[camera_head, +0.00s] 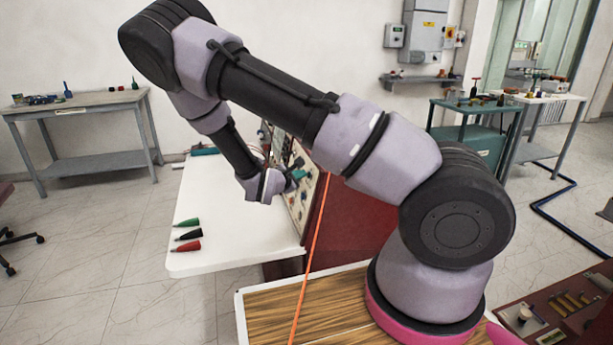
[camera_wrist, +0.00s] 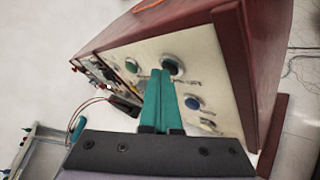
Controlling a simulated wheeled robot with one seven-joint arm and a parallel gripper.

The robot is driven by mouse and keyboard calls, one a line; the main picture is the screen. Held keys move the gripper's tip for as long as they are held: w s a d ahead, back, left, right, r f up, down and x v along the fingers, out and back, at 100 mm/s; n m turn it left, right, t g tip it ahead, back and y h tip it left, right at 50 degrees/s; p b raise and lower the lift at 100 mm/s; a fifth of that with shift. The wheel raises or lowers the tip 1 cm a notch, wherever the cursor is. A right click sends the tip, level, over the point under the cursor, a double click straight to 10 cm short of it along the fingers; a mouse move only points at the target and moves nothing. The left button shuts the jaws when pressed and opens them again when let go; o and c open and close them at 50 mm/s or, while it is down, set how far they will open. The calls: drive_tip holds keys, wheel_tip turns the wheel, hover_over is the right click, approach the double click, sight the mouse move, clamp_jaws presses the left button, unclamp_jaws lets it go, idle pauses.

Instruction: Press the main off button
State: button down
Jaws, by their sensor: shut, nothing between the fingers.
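The panel (camera_wrist: 205,50) is the cream front of a dark red cabinet (camera_wrist: 240,50) in the wrist view.
The cabinet stands on a white table (camera_head: 225,230). Green, black and red plugs (camera_head: 188,235) lie near the table's left edge. Wires and terminals (camera_wrist: 98,75) sit at the panel's far left. An orange cable (camera_head: 311,250) hangs in front of the cabinet.

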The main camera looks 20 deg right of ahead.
drive_tip(key=shift+a, duration=0.1)
drive_tip(key=shift+a+r, duration=0.2)
drive_tip(key=shift+a, duration=0.5)
drive_tip(key=shift+a+r, duration=0.2)
drive_tip(key=shift+a, duration=0.6)
drive_tip(key=shift+a+r, duration=0.2)
drive_tip(key=shift+a, duration=0.65)
drive_tip(key=shift+a+r, duration=0.2)
drive_tip(key=shift+a, duration=0.6)
